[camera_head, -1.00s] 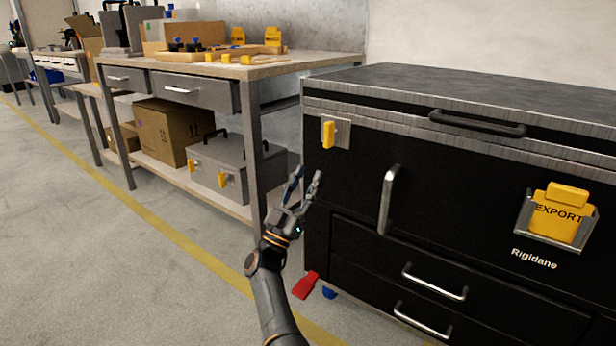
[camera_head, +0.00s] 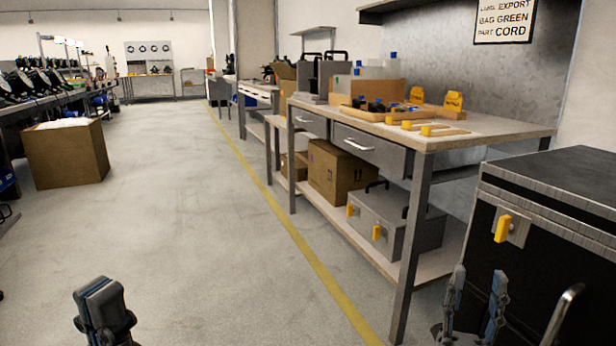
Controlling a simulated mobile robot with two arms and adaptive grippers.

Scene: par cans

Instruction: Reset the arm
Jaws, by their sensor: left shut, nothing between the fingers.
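My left gripper (camera_head: 104,305) is at the bottom left of the head view, over bare floor. Its dark fingers are together with nothing between them. My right gripper (camera_head: 476,298) is at the bottom right, in front of the black case. Its two bluish-grey fingers point up and stand apart with nothing between them. The rest of both arms is below the picture edge.
The black case (camera_head: 552,262) with a yellow latch (camera_head: 503,228) stands close at the right. A workbench (camera_head: 480,130) holds trays and yellow parts, with a grey toolbox (camera_head: 385,222) below. A cardboard box (camera_head: 62,155) stands left. The floor between is clear.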

